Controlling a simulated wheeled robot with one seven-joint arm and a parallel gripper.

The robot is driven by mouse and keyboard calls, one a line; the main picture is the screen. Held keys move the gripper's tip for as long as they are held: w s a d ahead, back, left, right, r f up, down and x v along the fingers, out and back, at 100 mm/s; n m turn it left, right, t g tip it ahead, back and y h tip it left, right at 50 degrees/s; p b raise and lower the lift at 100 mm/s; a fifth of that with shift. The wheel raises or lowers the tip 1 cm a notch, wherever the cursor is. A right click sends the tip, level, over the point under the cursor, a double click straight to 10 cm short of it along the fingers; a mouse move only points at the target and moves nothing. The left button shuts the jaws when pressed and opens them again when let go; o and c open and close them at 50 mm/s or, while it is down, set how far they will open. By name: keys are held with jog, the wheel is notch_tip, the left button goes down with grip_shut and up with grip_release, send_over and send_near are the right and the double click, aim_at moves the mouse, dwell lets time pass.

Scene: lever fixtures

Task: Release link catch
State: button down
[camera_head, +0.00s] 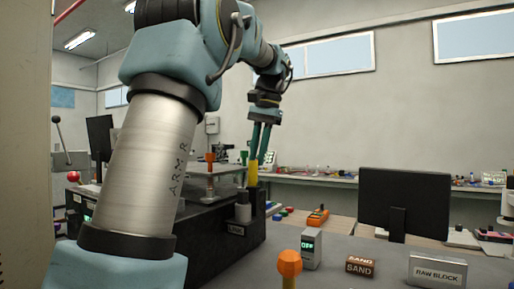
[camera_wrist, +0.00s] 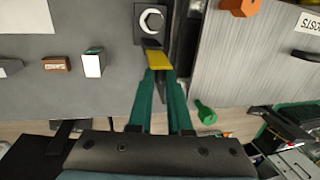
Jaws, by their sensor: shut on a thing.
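The link catch shows as a yellow lever (camera_head: 251,173) standing on a grey round base (camera_head: 243,212) at the corner of a dark machine bed. In the wrist view the fingertips (camera_wrist: 160,72) meet the yellow lever (camera_wrist: 158,60), just below a pale ring-shaped fitting (camera_wrist: 152,20) on a dark block. The fingers hide part of the lever's top.
An orange-knobbed lever (camera_head: 289,264) stands at the front. A small box with a green display (camera_head: 311,248), a SAND block (camera_head: 360,266) and a RAW BLOCK sign (camera_head: 437,270) sit on the grey surface. A monitor (camera_head: 405,200) stands to the right. A green knob (camera_wrist: 206,113) lies right of my fingers.

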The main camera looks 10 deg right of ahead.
jog(key=shift+w+d+r+g+y+p, duration=0.15)
jog(key=shift+w+d+g+y+p, duration=0.35)
jog(key=shift+p, duration=2.45)
jog(key=shift+w+f+p, duration=0.25)
jog(key=shift+f+p, duration=0.2)
jog(key=shift+p, duration=0.05)
jog(key=shift+d, duration=0.1)
jog(key=c, duration=0.8)
grip_release()
jog(key=shift+c, duration=0.2)
jog(key=p+v, duration=0.1)
jog(key=v, duration=0.9)
jog(key=shift+r, duration=0.35)
jog(key=shift+w+d, duration=0.1)
